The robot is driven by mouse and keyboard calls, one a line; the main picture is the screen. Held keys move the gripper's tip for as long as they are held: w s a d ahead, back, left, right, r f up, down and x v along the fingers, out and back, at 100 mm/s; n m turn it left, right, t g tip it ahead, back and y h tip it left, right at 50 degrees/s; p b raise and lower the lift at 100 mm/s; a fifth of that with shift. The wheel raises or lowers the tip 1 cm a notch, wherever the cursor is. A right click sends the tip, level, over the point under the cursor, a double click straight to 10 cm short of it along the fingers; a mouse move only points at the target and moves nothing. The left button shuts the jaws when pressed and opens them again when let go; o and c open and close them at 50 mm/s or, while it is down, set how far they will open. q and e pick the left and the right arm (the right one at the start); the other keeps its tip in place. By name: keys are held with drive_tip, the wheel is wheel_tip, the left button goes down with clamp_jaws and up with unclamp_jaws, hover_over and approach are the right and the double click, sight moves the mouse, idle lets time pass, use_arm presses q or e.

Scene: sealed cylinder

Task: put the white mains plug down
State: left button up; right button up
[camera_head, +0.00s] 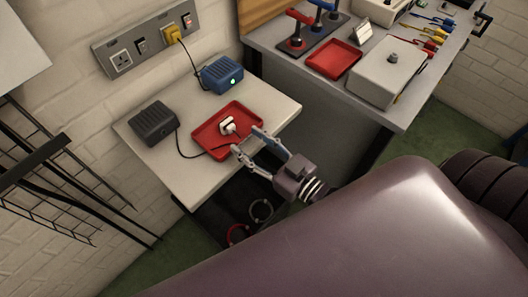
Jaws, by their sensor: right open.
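The white mains plug (228,125) lies in the red tray (240,109) on the small white table. A dark cable runs from near the tray to the black box (153,123) at the table's left. My right gripper (246,142) is open, with its fingers at the tray's front right edge, just beside the plug. Nothing shows between its fingers. My left gripper is not in view.
A blue box (222,75) with a green light stands behind the tray, cabled to a yellow plug (177,34) in the wall socket panel (146,43). A grey workbench (268,33) with another red tray (333,59) stands at right. The table's front left is clear.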

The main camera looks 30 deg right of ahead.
drive_tip(key=v, duration=0.5)
drive_tip(key=shift+d+r, duration=0.1)
drive_tip(key=shift+d, duration=0.1)
drive_tip(key=s+d+f+m+g+h, duration=0.1)
drive_tip(key=s+d+f+g+h, duration=0.15)
drive_tip(key=f, duration=0.95)
drive_tip(key=s+d+f+g+h, duration=0.1)
drive_tip(key=s+d+f+g, duration=0.15)
drive_tip(key=f, duration=0.95)
drive_tip(key=s+d+f+m+g+h, duration=0.1)
drive_tip(key=s+d+f+g+h, duration=0.15)
drive_tip(key=f, duration=0.85)
drive_tip(key=s+a+f+g, duration=0.1)
drive_tip(key=s+f+g, duration=0.3)
drive_tip(key=s+f, duration=0.5)
drive_tip(key=s+a+f+g, duration=0.2)
drive_tip(key=s+f+g, duration=0.2)
drive_tip(key=s+f, duration=0.5)
drive_tip(key=s, duration=0.6)
drive_tip(key=shift+a, duration=0.15)
drive_tip(key=shift+w+g, duration=0.1)
drive_tip(key=shift+g, duration=0.15)
